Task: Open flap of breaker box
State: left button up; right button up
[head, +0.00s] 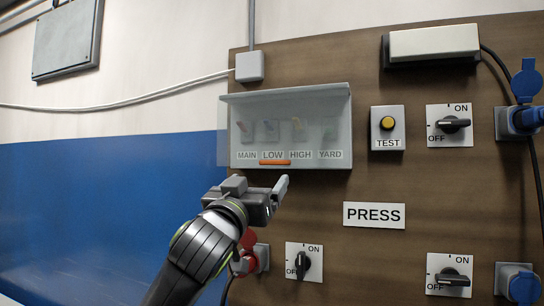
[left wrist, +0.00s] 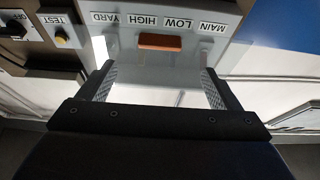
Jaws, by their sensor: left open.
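The breaker box (head: 341,160) is a grey case on the brown board, with labels MAIN, LOW, HIGH and YARD. Its see-through flap (head: 290,105) hangs down over the switches, which show dimly behind it. An orange handle (head: 275,162) sits at the flap's lower edge. My left gripper (head: 281,187) is just below the box, near the handle and apart from it. In the left wrist view, which is upside down, the orange handle (left wrist: 160,41) appears beyond and between the open, empty fingers (left wrist: 155,80). My right gripper is not in view.
A TEST button (head: 388,124) and an ON/OFF switch (head: 450,125) are right of the box. A PRESS sign (head: 374,215) and a lower switch (head: 304,262) are below. A red plug (head: 248,245) is close behind my left arm. Blue plugs (head: 523,119) line the right edge.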

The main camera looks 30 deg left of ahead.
aim_at(273, 164)
pick_arm(q)
jog(key=p+x, duration=0.4)
jog(key=x, duration=0.5)
jog(key=shift+w+a+r, duration=0.1)
jog(key=shift+w+a, duration=0.05)
jog(key=shift+w, duration=0.2)
jog(key=c, duration=1.4)
